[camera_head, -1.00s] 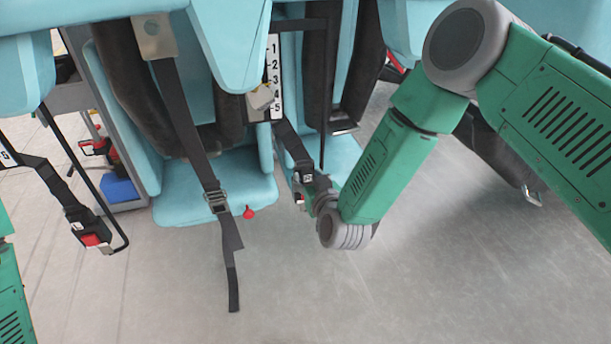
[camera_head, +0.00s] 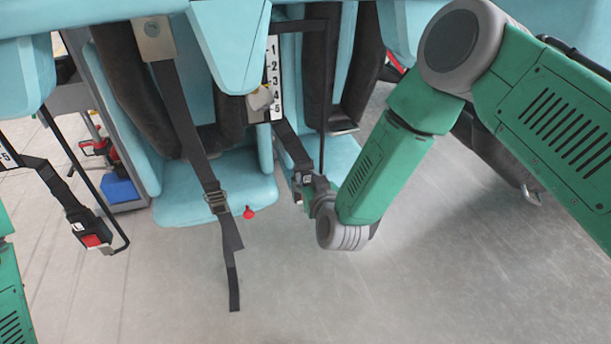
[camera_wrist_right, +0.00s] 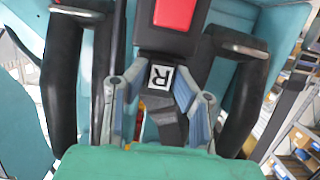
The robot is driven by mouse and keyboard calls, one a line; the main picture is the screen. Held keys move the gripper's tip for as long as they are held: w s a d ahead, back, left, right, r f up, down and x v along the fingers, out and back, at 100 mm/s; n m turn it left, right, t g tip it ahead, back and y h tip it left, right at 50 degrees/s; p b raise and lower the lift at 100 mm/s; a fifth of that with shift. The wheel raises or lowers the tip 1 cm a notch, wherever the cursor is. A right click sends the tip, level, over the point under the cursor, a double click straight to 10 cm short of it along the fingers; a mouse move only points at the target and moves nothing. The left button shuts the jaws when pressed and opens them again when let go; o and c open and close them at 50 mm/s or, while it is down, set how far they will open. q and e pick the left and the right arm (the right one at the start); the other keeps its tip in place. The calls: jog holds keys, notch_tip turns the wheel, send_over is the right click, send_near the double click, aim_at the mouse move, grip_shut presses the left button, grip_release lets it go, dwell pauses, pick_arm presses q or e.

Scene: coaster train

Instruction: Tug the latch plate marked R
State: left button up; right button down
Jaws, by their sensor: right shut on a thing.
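The black latch plate marked R (camera_wrist_right: 161,76) shows in the right wrist view between the two grey fingers of my right gripper (camera_wrist_right: 160,98), which is shut on it. A dark buckle body with a red face (camera_wrist_right: 175,14) lies directly above the plate; I cannot tell how deep the plate sits in it. In the head view my right gripper (camera_head: 308,186) is at the lower end of a black strap (camera_head: 292,146), beside the teal seat, and hides most of the plate. My left gripper is out of view; only green arm parts show at the lower left edge.
A red-button buckle (camera_head: 92,240) hangs at left. A numbered scale (camera_head: 275,80) stands above. The floor in front is clear.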

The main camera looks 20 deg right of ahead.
jog(key=shift+a+r, duration=0.1)
jog(key=shift+a, duration=0.1)
jog(key=c, duration=1.3)
grip_release()
jog(key=shift+c, duration=0.2)
jog(key=shift+o, duration=0.3)
jog(key=shift+r, duration=0.1)
